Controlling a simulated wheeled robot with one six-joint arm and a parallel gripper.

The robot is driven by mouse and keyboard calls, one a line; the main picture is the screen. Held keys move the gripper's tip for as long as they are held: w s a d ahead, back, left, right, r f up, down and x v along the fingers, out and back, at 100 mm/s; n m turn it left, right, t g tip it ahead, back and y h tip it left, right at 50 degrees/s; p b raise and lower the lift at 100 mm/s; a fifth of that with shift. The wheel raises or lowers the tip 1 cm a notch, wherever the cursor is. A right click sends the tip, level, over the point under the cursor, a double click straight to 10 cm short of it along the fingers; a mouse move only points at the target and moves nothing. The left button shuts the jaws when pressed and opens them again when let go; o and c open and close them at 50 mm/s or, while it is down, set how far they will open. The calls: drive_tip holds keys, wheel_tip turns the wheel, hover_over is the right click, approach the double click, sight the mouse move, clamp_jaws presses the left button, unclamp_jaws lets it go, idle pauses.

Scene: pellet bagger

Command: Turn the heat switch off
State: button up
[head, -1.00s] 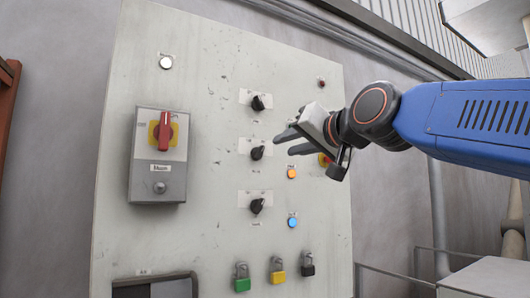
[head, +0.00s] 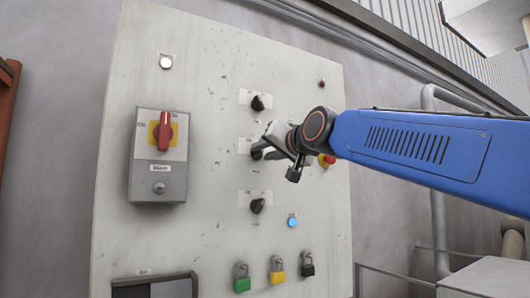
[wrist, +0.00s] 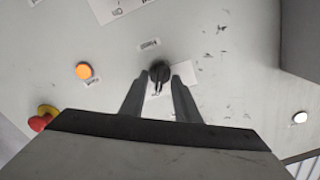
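Three black rotary switches stand in a column on the grey panel (head: 205,90): an upper one (head: 257,103), a middle one (head: 256,153) and a lower one (head: 257,206). Their labels are too small to read, so I cannot tell which is the heat switch. My gripper (head: 264,145) is at the middle switch and partly hides it. In the wrist view, the open fingers straddle that black knob (wrist: 159,72), one on each side, with small gaps. The knob's pointer runs roughly along the fingers.
A red-and-yellow main switch (head: 164,132) is at left. A red emergency button (head: 327,160) sits close right of my gripper. An orange button (wrist: 84,70) is near the fingers. A blue light (head: 292,222) and padlocks (head: 278,275) are below.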

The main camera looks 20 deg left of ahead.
clamp_jaws()
drive_tip(key=shift+n, duration=0.4)
drive_tip(key=n, duration=0.4)
drive_tip(key=shift+n, duration=0.4)
drive_tip(key=n, duration=0.6)
drive_tip(key=shift+s+a, duration=0.1)
drive_tip(key=shift+n, duration=0.3)
unclamp_jaws()
